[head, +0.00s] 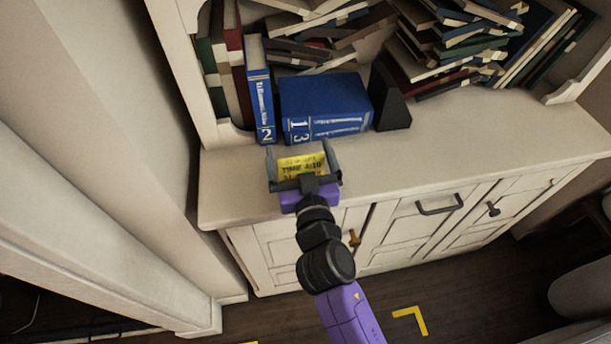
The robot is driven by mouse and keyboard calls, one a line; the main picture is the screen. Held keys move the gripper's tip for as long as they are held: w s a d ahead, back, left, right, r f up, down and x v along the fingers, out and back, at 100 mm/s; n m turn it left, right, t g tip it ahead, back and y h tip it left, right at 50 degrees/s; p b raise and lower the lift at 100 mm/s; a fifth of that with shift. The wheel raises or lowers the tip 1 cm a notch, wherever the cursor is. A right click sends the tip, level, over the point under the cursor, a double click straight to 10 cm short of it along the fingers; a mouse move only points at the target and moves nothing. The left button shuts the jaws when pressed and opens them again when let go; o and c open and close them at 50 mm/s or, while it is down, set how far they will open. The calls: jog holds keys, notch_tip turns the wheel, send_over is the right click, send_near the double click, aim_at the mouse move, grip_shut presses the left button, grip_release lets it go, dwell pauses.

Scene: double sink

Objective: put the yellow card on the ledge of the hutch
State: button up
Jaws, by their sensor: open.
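The yellow card (301,164) has dark printed lettering. It shows between the fingers of my gripper (300,150), at the front left part of the ledge of the white hutch (440,128). My gripper is open, with one finger on each side of the card. The card's lower part is hidden by the gripper's body. I cannot tell whether the card touches the ledge or the fingers.
Behind the card, a thick blue book (325,100) and an upright blue book (260,95) stand on the ledge. A black bookend (388,98) is to their right. Heaped books (450,45) fill the back. The ledge's right front is clear. Cabinet doors with handles (440,206) are below.

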jog(key=b+v, duration=0.1)
jog(key=v, duration=1)
jog(key=shift+b, duration=0.4)
jog(key=shift+w, duration=0.1)
jog(key=s+d+f+g+h, duration=0.1)
jog(key=s+d+f, duration=0.3)
jog(key=s+d, duration=0.3)
jog(key=s+d+f+g, duration=0.1)
jog(key=s+d+f, duration=0.2)
jog(key=s+d, duration=0.45)
jog(key=s+d+r+m+h, duration=0.1)
jog(key=s+d, duration=0.3)
jog(key=s, duration=0.4)
jog(key=s+d+r+m+h, duration=0.2)
jog(key=s+d+r+h, duration=0.1)
jog(key=s, duration=0.4)
jog(key=shift+s+d+r+g, duration=0.3)
jog(key=shift+s+d+r, duration=0.05)
jog(key=shift+d+r, duration=0.15)
notch_tip(320, 180, up, 8)
jog(key=p, duration=0.7)
jog(key=shift+f+p, duration=0.15)
jog(key=shift+p, duration=0.25)
